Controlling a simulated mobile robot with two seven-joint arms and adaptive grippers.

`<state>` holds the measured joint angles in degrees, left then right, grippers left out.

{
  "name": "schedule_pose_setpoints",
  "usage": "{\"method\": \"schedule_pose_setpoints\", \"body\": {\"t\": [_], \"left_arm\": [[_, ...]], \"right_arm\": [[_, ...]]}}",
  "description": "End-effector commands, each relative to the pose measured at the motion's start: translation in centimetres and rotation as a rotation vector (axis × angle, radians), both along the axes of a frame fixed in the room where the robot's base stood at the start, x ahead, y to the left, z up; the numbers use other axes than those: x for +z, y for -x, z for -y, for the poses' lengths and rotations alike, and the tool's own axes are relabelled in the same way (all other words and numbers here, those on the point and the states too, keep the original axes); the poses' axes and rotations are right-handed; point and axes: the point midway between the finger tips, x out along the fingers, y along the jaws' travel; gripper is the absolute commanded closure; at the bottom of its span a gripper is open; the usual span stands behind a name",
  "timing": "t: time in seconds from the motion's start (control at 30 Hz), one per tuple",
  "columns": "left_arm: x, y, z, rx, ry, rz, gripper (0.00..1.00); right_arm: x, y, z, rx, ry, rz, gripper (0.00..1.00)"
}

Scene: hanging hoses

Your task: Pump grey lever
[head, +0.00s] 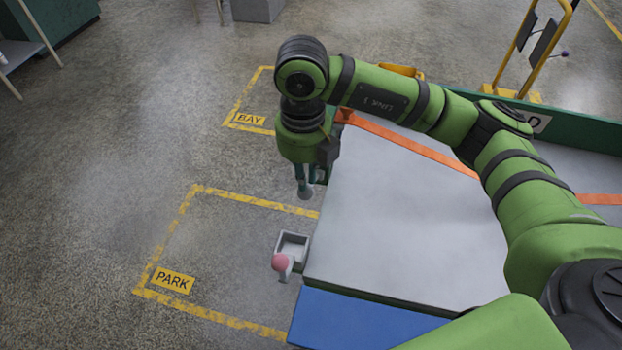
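A small grey knob (305,192), apparently the end of the grey lever, shows beside the left edge of the pale-topped bench. My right gripper (305,181) points down right at this knob, with its fingertips at or around it. The fingers look close together, but whether they grip the knob cannot be made out. The lever's shaft and mount are mostly hidden behind the gripper. My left gripper is out of view.
A pink-knobbed lever (280,262) stands at a grey box (293,246) on the same bench side, nearer. The bench top (400,215) is clear apart from an orange stripe (415,146). Open floor with yellow PARK markings (173,280) lies left.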

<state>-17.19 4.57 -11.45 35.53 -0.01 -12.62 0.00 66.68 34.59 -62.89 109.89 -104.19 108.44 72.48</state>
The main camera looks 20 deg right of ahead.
Motion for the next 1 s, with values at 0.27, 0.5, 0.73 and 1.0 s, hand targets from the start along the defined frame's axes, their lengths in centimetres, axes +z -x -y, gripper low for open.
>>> {"method": "schedule_pose_setpoints", "body": {"t": [0.27, 0.5, 0.73, 1.0], "left_arm": [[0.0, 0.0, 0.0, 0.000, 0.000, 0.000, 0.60], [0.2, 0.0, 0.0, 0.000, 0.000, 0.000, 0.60], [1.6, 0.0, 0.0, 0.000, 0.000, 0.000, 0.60], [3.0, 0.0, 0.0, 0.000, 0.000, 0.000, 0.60]], "right_arm": [[0.0, 0.0, 0.0, 0.000, 0.000, -0.001, 0.86], [0.4, 0.0, 0.0, 0.000, 0.000, 0.000, 0.86], [2.5, 0.0, 0.0, 0.001, -0.001, 0.000, 0.86], [5.0, 0.0, 0.0, 0.001, 0.000, 0.000, 0.86]]}}
